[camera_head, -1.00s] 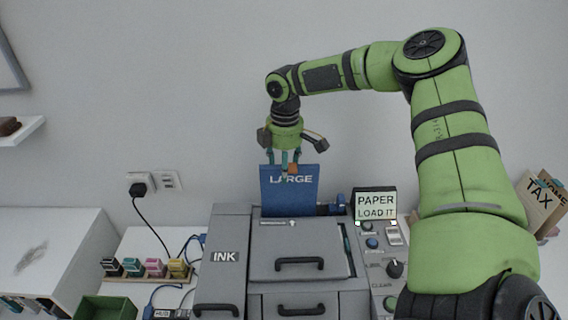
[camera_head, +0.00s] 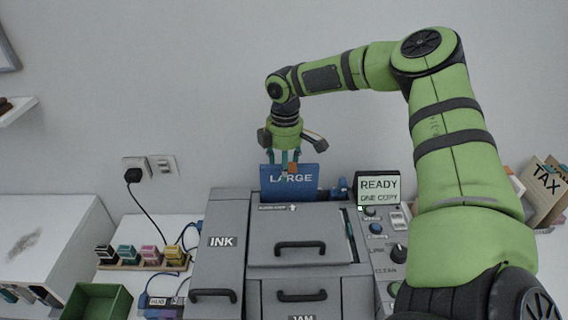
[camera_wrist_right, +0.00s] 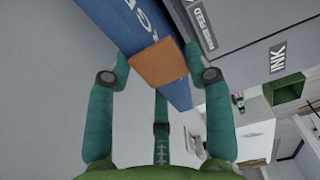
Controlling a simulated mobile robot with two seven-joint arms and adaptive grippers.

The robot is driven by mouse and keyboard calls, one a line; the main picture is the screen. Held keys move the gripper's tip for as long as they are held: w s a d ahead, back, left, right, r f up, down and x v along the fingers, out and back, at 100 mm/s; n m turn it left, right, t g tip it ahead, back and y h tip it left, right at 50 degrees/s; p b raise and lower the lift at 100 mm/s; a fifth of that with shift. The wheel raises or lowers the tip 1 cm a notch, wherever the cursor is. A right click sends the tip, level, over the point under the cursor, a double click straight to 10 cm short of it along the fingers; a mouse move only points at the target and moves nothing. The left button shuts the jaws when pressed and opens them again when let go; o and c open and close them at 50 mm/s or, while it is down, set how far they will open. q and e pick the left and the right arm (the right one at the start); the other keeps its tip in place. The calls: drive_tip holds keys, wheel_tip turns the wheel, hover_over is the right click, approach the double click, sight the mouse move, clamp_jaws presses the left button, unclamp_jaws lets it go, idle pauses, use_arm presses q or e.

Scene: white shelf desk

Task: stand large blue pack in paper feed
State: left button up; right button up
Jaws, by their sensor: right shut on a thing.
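The large blue pack (camera_head: 290,185), marked LARGE, stands upright at the back of the grey printer (camera_head: 300,232), in the paper feed behind its top lid. Its lower edge is hidden by the printer. My right gripper (camera_head: 285,160) is above it, pointing down, shut on the pack's top edge by an orange patch. In the right wrist view the green fingers (camera_wrist_right: 158,72) sit either side of the orange patch and the blue pack (camera_wrist_right: 122,22). The paper feed label (camera_wrist_right: 202,27) shows close to the pack. The printer's screen (camera_head: 379,187) reads READY, ONE COPY. My left gripper is not in view.
An INK door (camera_head: 221,241) is at the printer's left. Several ink cartridges (camera_head: 138,255) stand in a row on the white desk, with a green bin (camera_head: 97,301) in front. A TAX folder (camera_head: 545,190) is at the right. A wall socket (camera_head: 148,167) has a plugged cable.

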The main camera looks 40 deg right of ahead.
drive_tip(key=shift+f, duration=0.1)
idle(0.3)
drive_tip(key=o, duration=1.5)
drive_tip(key=shift+c, duration=0.2)
wheel_tip(320, 180, up, 12)
drive_tip(key=shift+s, duration=0.2)
